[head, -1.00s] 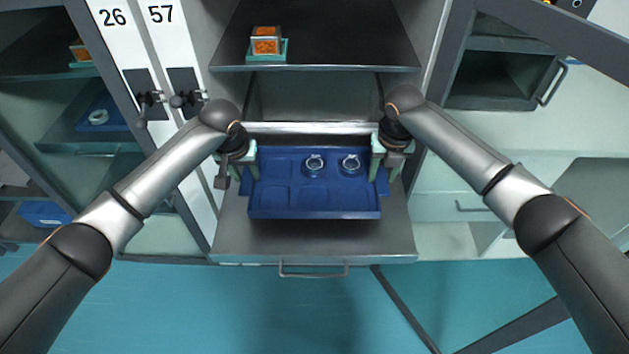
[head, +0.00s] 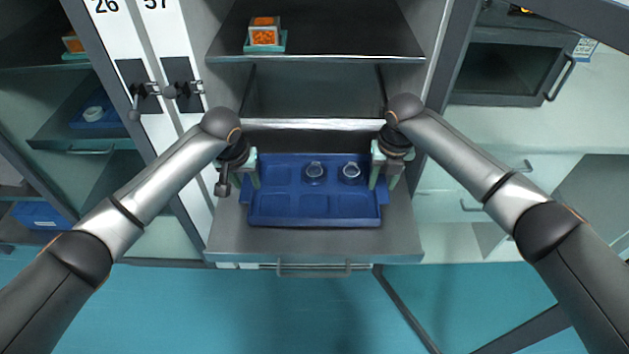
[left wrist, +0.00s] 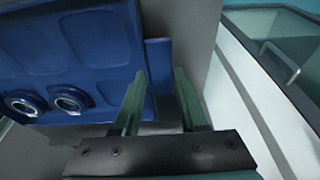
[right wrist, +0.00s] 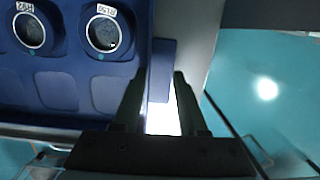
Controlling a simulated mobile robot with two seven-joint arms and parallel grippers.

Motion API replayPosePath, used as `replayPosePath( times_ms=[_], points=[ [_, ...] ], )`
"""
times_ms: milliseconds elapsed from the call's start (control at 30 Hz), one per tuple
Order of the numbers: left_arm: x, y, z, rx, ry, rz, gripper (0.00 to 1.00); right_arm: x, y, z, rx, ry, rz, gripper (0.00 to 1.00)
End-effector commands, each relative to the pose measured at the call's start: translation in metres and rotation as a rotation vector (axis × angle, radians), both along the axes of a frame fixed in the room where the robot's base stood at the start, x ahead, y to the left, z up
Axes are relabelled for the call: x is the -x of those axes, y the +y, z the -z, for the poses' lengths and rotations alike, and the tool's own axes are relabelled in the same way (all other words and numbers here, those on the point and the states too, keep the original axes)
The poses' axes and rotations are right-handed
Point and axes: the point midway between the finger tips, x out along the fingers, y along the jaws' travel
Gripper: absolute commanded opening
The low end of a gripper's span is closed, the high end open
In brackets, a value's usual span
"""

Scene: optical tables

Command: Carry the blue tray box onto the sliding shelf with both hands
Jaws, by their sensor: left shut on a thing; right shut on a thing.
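The blue tray box (head: 314,218) is over the pulled-out sliding shelf (head: 314,243), level and near its middle. I cannot tell whether its underside touches the shelf. Two round ringed items sit in its back compartments; the other compartments look empty. My left gripper (head: 249,173) is shut on the tray's left side tab, also visible between the fingers in the left wrist view (left wrist: 160,62). My right gripper (head: 381,172) is shut on the right side tab, seen in the right wrist view (right wrist: 161,70). The finger contact is partly hidden in the head view.
A fixed shelf (head: 330,35) above holds an orange-filled box (head: 264,36) on a teal base. A cabinet door (head: 140,70) with handles stands at left. The sliding shelf has a front handle (head: 314,268).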

Motion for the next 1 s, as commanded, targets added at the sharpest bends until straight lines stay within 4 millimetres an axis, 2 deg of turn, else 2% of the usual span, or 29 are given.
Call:
replayPosePath(
  times_ms=[100,133,367,633,733,867,1000],
  points=[
    [-0.001,0.002,0.010,-0.003,-0.001,-0.003,0.00,-0.001,-0.002,0.010,0.004,-0.001,0.002,0.00],
    [0.000,0.002,0.007,-0.003,0.000,-0.003,0.45,0.000,-0.002,0.007,0.004,0.000,0.003,0.45],
    [0.000,0.001,0.006,-0.002,0.000,-0.001,0.71,0.000,-0.001,0.006,0.002,0.000,0.001,0.71],
    [0.000,0.000,0.005,0.000,0.000,0.000,0.72,0.000,0.000,0.006,0.001,0.000,0.000,0.72],
    [0.001,0.000,-0.002,0.001,-0.002,0.000,0.72,0.000,0.000,0.006,0.000,0.000,0.000,0.72],
    [0.007,0.000,-0.023,0.001,-0.005,0.001,0.72,0.000,0.000,0.006,0.000,0.000,0.000,0.72],
    [0.015,0.000,-0.053,0.001,-0.005,0.000,0.72,0.000,0.000,0.006,0.000,0.000,0.000,0.72]
  ],
)
